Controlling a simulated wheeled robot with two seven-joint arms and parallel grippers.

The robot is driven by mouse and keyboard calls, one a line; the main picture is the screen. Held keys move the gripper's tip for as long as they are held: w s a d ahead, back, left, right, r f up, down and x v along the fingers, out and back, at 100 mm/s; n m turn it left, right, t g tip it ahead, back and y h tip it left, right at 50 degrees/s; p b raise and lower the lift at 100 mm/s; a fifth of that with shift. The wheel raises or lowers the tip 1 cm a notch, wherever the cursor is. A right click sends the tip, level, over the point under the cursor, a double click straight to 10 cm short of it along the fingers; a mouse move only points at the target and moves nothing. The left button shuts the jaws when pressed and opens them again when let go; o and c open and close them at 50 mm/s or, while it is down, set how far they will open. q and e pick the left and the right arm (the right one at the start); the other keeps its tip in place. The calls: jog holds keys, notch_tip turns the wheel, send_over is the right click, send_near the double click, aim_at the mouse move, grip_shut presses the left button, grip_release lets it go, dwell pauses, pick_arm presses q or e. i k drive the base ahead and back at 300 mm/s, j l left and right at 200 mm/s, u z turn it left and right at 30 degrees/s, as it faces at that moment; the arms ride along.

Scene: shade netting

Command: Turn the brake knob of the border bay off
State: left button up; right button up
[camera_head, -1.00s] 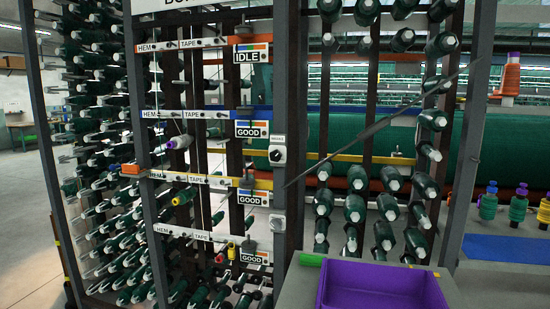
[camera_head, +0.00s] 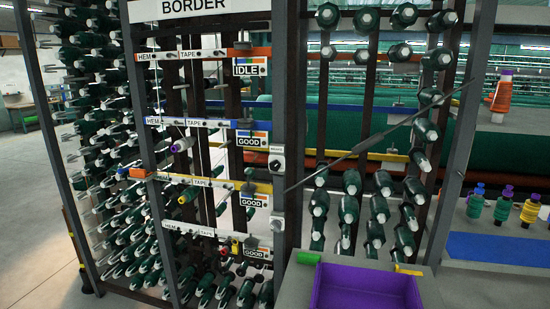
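The bay (camera_head: 137,105) under the white BORDER sign (camera_head: 197,8) is a dark rack of green spools on the left half of the head view. A small light box with a dark round brake knob (camera_head: 276,164) is on its right post, about level with the second GOOD plate. A small label is above the knob; its text and the knob's exact setting are too small to read. Another light box (camera_head: 277,223) sits lower on the same post, its face unclear. Neither of my grippers is in view.
A purple bin (camera_head: 365,288) stands at the front, right of the post. A thin dark bar (camera_head: 390,130) slants across the rack right of the knob. Coloured spools (camera_head: 503,205) stand on a bench at right. Open floor (camera_head: 35,230) lies at left.

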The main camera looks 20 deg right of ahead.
aim_at(275, 165)
jog(key=i+j, duration=0.3)
jog(key=i, duration=0.2)
jog(key=i+j+z, duration=0.15)
jog(key=i, duration=0.35)
jog(key=j, duration=0.1)
